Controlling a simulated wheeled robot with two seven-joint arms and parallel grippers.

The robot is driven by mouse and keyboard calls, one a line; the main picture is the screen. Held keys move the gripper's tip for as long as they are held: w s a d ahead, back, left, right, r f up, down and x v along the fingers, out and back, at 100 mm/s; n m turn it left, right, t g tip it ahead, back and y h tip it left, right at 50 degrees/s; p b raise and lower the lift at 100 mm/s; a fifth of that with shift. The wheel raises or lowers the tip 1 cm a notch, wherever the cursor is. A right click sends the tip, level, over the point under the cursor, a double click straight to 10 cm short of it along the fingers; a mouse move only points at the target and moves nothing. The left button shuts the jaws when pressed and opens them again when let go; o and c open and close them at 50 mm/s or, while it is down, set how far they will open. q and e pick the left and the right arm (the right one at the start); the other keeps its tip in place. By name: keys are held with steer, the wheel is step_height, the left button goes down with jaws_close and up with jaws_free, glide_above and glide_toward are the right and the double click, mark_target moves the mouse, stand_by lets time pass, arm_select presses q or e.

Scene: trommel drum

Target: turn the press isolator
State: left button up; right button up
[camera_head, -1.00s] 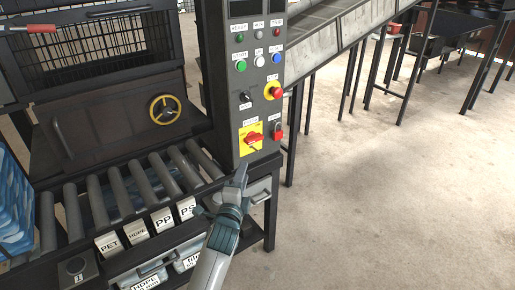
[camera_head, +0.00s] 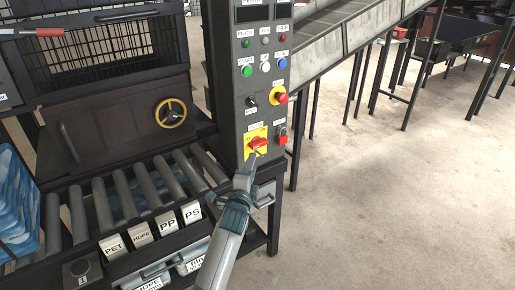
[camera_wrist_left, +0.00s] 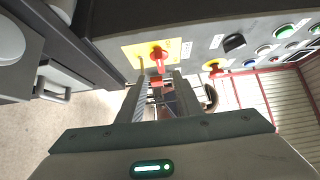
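The press isolator (camera_head: 258,145) is a red rotary handle on a yellow plate, low on the dark control panel. In the left wrist view the isolator (camera_wrist_left: 157,57) shows just beyond the fingertips. My left gripper (camera_head: 253,160) is just below and in front of it. In the left wrist view the fingers of my left gripper (camera_wrist_left: 160,78) are apart, with a clear gap and nothing held. I cannot tell whether a fingertip touches the handle. My right gripper is not in view.
Right of the isolator is a small red device (camera_head: 282,137). Above are a red emergency stop (camera_head: 281,97), a black selector (camera_head: 252,101) and coloured buttons. A roller conveyor (camera_head: 130,195) lies left. Open floor (camera_head: 390,210) spreads right.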

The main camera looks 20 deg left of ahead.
mark_target(258, 146)
arm_select(q)
steer(key=w, duration=0.3)
steer(key=w+a, duration=0.1)
steer(key=w, duration=0.6)
steer(key=shift+w+a, duration=0.15)
steer(key=shift+w, duration=0.1)
jaws_close()
